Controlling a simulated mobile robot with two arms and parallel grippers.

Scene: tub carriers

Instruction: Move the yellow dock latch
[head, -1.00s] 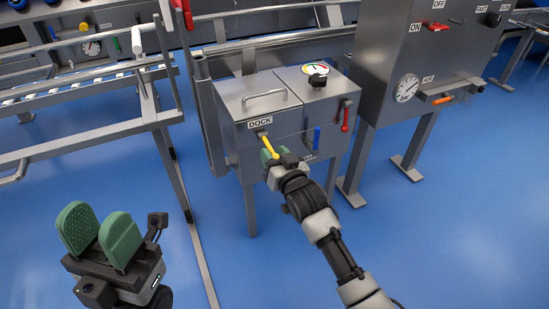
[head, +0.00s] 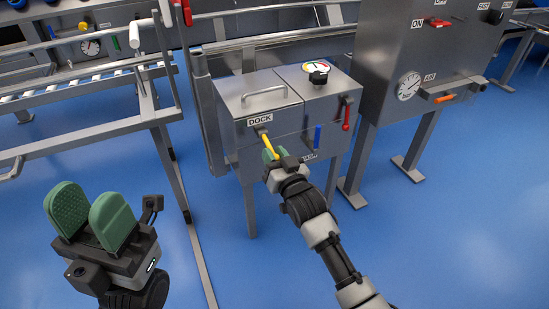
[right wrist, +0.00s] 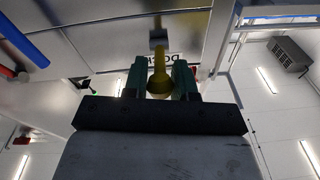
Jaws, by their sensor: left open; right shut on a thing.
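The yellow dock latch (head: 267,141) is a short lever on the front of a grey steel box, just below the DOCK label (head: 260,120). Its lower end is at my right gripper (head: 272,157), which is shut on it. In the right wrist view the yellow latch (right wrist: 160,68) lies between the two green fingers of the right gripper (right wrist: 160,82). The fingers hide part of the latch in the head view. My left gripper (head: 88,216) is open and empty, at the lower left over the floor, well apart from the box.
The steel box (head: 240,138) also carries a blue lever (head: 317,137), a red lever (head: 346,114), a black knob (head: 319,78) and a top handle (head: 264,95). A larger cabinet (head: 380,60) stands to the right. A railed conveyor (head: 90,142) stands left. Blue floor is open in front.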

